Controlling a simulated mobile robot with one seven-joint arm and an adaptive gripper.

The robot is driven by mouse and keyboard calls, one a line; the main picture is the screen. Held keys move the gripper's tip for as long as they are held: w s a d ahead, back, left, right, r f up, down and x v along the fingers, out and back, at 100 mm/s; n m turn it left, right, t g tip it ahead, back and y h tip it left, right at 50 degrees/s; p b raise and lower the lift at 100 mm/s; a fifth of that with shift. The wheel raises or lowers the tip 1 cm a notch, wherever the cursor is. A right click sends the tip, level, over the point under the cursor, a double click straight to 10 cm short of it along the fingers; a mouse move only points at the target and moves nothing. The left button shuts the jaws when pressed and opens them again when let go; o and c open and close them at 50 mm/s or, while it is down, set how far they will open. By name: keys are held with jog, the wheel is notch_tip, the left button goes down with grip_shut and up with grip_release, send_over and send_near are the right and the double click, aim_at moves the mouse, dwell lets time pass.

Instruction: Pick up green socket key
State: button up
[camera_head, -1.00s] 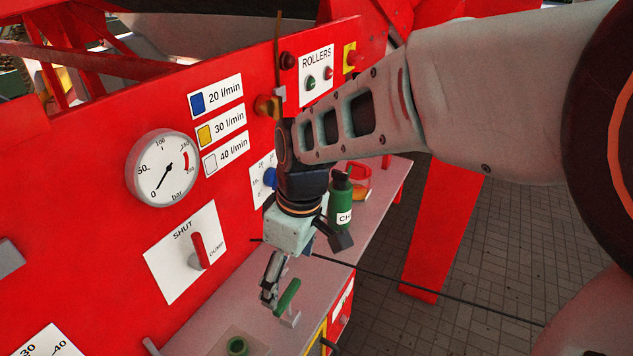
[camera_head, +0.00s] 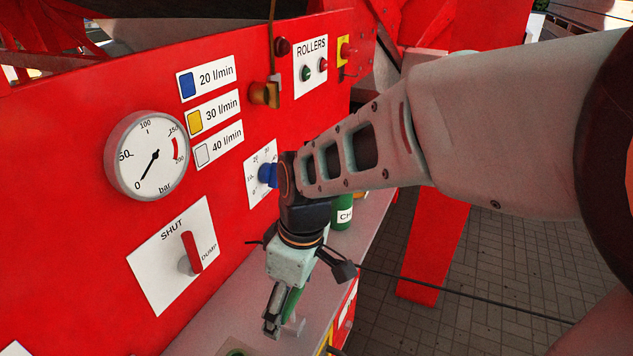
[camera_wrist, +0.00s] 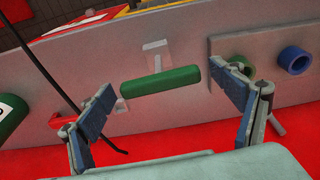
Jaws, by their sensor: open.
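The green socket key shows a green bar handle (camera_wrist: 160,80) in the wrist view, lying crosswise on the grey shelf between my open fingers. In the head view the green handle (camera_head: 292,301) is partly hidden behind my gripper (camera_head: 272,325). My gripper (camera_wrist: 167,86) is open and empty, with one blue-padded finger to each side of the handle. The handle appears a little beyond the fingertips, with no clear contact. A pale bracket or shaft (camera_wrist: 155,53) shows beside the handle.
A plate on the shelf bears a green ring (camera_wrist: 235,64) and a blue ring (camera_wrist: 293,60). The red panel (camera_head: 90,250) with a gauge (camera_head: 147,155) and a red SHUT/DUMP lever (camera_head: 192,253) rises at left. A green bottle (camera_head: 342,214) stands behind my wrist; a black cable crosses nearby.

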jog(key=shift+d+r, duration=0.1)
jog(key=shift+c, duration=0.4)
jog(key=c, duration=1.3)
jog(key=shift+r, duration=0.1)
